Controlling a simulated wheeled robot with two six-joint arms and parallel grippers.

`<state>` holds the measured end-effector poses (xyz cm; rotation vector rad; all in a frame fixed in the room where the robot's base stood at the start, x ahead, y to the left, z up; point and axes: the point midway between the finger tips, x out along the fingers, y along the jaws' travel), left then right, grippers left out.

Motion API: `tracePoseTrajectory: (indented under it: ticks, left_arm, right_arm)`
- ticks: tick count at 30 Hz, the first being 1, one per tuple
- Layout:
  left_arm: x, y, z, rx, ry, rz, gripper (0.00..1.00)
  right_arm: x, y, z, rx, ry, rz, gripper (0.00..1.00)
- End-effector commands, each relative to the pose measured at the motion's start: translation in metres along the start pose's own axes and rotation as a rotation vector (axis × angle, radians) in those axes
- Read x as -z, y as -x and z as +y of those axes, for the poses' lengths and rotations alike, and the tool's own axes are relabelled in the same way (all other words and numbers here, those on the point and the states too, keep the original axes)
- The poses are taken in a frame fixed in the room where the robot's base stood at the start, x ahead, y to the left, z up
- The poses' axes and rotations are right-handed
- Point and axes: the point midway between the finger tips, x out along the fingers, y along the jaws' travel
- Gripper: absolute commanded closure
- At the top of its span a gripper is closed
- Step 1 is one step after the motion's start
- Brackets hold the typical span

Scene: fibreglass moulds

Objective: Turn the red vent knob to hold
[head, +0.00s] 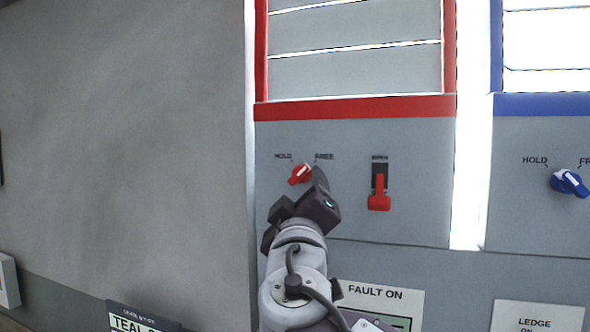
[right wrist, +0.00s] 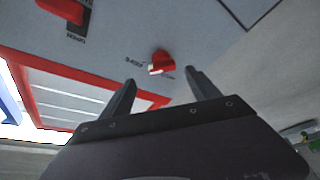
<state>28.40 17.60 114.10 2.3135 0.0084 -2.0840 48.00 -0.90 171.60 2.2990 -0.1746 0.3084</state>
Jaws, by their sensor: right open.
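The red vent knob (head: 300,174) is on the grey panel under the red-framed window, between the HOLD label on its left and the FREE label on its right. Its white mark slants up to the right, toward FREE. In the right wrist view the knob (right wrist: 164,60) shows beyond the fingertips, between them. My right gripper (head: 316,186) is in front of the panel, just below and right of the knob, and partly overlaps it. The right gripper (right wrist: 160,80) is open and empty, its two fingers apart. My left gripper is in neither view.
A red lever switch (head: 379,192) labelled OPEN is right of the knob. A blue knob (head: 569,183) is on the neighbouring panel at far right. A FAULT ON sign (head: 375,293) is below. The wall (head: 120,150) at left is bare.

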Motion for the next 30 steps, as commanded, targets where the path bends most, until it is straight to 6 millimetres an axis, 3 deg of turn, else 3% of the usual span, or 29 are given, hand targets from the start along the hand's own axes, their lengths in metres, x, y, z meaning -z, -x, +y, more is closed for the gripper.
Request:
tracePoseTrajectory:
  ticks: [1,3,9,20,23,27,30]
  left_arm:
    - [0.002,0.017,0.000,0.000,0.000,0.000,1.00]
    - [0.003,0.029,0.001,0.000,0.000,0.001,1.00]
    - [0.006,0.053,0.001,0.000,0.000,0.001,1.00]
    - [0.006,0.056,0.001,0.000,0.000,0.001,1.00]
    - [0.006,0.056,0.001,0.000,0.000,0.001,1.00]
    - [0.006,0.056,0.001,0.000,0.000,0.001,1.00]
    - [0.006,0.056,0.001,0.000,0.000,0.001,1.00]
  right_arm:
    - [0.004,-0.014,0.006,-0.001,0.006,-0.005,0.29]
    - [0.005,-0.030,0.007,0.000,0.007,-0.006,0.29]
    - [0.003,-0.064,0.004,0.002,0.005,-0.005,0.29]
    - [-0.001,-0.074,-0.001,0.003,0.002,-0.003,0.29]
    - [-0.001,-0.074,-0.001,0.003,0.002,-0.003,0.51]
    - [-0.001,-0.074,0.000,0.002,0.002,-0.002,0.90]
    - [0.000,-0.074,0.000,0.001,0.003,-0.001,0.91]
